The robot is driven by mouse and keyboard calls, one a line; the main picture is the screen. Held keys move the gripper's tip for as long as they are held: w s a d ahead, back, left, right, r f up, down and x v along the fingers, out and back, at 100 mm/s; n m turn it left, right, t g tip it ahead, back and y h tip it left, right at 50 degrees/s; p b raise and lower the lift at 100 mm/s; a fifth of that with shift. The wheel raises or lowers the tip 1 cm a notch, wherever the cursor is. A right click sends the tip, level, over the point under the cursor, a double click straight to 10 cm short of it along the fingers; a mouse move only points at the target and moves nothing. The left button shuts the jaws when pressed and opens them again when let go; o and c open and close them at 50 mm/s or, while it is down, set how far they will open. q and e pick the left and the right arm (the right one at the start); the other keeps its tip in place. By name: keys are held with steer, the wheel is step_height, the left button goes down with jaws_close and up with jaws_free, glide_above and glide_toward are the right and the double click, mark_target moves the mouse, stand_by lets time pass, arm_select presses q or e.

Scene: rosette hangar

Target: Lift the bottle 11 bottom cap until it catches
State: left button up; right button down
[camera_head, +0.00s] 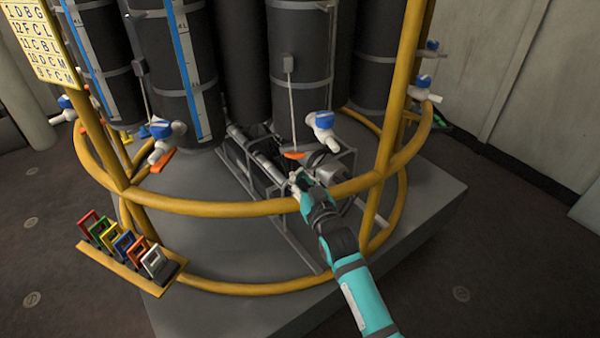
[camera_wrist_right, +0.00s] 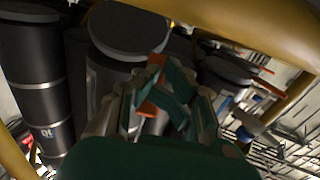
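Several dark grey bottles stand in a ring; one bottle (camera_head: 297,45) is in front of my right arm. A thin pale cord runs down it to an orange handle (camera_head: 293,155). My right gripper (camera_head: 297,178) is just below this handle in the head view. In the right wrist view an orange piece (camera_wrist_right: 148,106) shows among the fingers of my right gripper (camera_wrist_right: 160,95); whether they grip it is unclear. A round dark disc (camera_wrist_right: 128,30) is beyond the fingers. I cannot read which bottle is number 11. My left gripper is out of view.
A yellow ring rail (camera_head: 225,208) and upright posts (camera_head: 402,80) surround the bottles, and my right arm reaches over the rail. White spigots with blue parts (camera_head: 324,128) stick out near the handle. A rack of coloured clips (camera_head: 125,245) is at lower left.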

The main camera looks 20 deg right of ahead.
steer(key=shift+s+f, duration=0.1)
steer(key=shift+s+d+p, duration=0.1)
steer(key=shift+s+p, duration=0.4)
steer(key=shift+s, duration=0.05)
steer(key=s+p, duration=0.4)
steer(key=s, duration=0.4)
steer(key=shift+s+d, duration=0.4)
stand_by(0.3)
